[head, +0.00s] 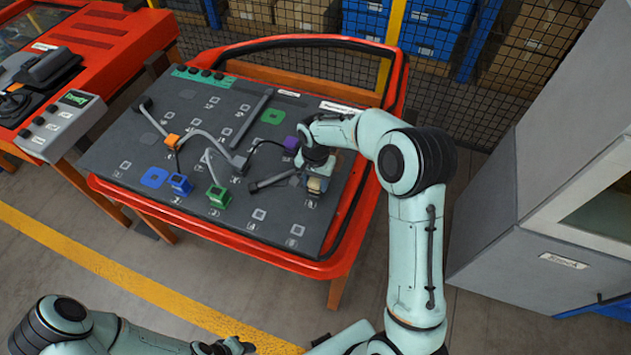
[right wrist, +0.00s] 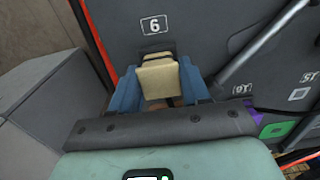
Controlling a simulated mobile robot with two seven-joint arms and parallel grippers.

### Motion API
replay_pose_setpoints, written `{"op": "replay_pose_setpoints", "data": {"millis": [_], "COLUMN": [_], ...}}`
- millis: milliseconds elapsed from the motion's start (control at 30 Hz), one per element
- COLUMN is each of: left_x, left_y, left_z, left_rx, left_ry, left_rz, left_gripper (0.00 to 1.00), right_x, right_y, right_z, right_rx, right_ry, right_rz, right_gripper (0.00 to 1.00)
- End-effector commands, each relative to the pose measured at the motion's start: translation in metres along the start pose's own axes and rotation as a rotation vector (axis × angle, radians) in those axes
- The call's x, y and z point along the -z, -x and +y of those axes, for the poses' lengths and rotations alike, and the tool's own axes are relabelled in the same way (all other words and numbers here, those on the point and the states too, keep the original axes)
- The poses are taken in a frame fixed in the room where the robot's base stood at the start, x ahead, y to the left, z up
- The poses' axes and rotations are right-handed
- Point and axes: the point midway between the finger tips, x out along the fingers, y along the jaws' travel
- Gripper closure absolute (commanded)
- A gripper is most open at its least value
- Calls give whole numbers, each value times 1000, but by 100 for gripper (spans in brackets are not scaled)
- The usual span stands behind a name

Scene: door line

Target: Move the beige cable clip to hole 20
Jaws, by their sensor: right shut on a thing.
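The beige cable clip (right wrist: 160,80) is between the blue fingers of my right gripper (right wrist: 163,88) in the right wrist view. In the head view my right gripper (head: 317,184) is over the right part of the grey board (head: 130,150), and the beige clip (head: 313,188) shows under it. My right gripper is shut on the clip. I cannot tell whether the clip touches the board. A white mark (right wrist: 154,25) reading like 6 in this view lies just beyond the clip. Hole 20 cannot be picked out.
Orange (head: 172,141), blue (head: 180,184), green (head: 219,196) and purple (head: 291,143) clips stand on the board with dark and grey cables. A red rim (head: 225,236) surrounds the board. A grey cabinet (head: 540,190) stands at right. The board's front right is mostly clear.

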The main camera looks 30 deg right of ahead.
Motion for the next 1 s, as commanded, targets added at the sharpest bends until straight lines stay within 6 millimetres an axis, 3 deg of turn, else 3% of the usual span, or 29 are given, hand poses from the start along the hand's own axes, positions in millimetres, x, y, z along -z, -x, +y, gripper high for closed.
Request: {"op": "replay_pose_setpoints", "data": {"millis": [700,1000], "left_x": [21,21], "left_y": [25,26], "left_z": [16,17], "left_rx": [-9,-10], "left_ry": [-9,-10], "left_rz": [27,27], "left_gripper": [57,57], "right_x": [1,0], "right_y": [54,56], "right_z": [-2,0], "right_rx": [4,1], "right_ry": [-1,-1], "right_rz": [2,0], "right_gripper": [100,100]}}
